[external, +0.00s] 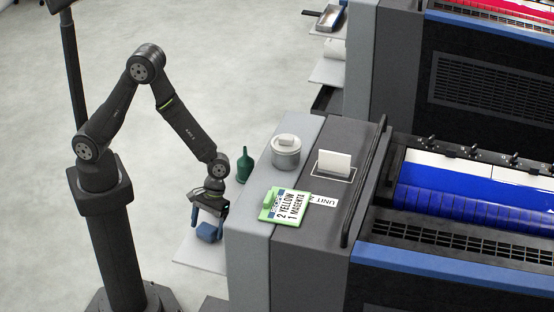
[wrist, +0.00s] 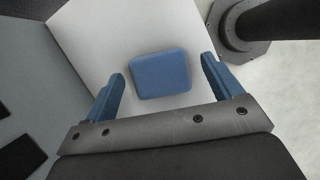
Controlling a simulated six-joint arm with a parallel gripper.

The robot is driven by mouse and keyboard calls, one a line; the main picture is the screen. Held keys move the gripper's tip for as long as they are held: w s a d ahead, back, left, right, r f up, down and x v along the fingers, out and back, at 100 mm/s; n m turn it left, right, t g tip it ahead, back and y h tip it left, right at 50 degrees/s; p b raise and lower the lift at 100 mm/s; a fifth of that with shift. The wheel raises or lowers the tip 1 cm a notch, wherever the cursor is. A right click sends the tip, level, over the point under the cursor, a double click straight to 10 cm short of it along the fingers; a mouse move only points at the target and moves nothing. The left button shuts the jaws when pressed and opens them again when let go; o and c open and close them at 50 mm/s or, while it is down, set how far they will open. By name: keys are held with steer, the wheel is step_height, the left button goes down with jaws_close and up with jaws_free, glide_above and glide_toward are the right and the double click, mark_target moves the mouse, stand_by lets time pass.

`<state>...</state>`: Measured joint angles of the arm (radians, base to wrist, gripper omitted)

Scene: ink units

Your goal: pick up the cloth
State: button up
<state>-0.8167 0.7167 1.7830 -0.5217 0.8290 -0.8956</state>
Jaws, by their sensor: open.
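A folded blue cloth (wrist: 160,74) lies flat on a light shelf (wrist: 100,30) in the wrist view. In the external view the cloth (external: 207,233) shows as a small blue block on the shelf (external: 190,256) at the side of the press unit. My gripper (wrist: 162,76) is open, with its two blue fingers to the left and right of the cloth and the cloth ahead between them. In the external view my gripper (external: 209,211) points down above the cloth. The wrist view shows nothing held between the fingers; I cannot tell the exact height gap.
The grey press unit (external: 245,250) stands right beside the shelf. On its top are a lidded grey tin (external: 286,156), a green clipboard sign (external: 286,206) and a white card (external: 333,164). A dark green bottle (external: 245,166) stands near my wrist. Open floor lies left.

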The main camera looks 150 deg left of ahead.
steer(key=shift+w+d+f, duration=0.1)
steer(key=shift+d+f, duration=0.1)
steer(key=shift+f, duration=0.4)
steer(key=c, duration=1.1)
steer(key=shift+o, duration=0.2)
steer(key=shift+r, duration=0.1)
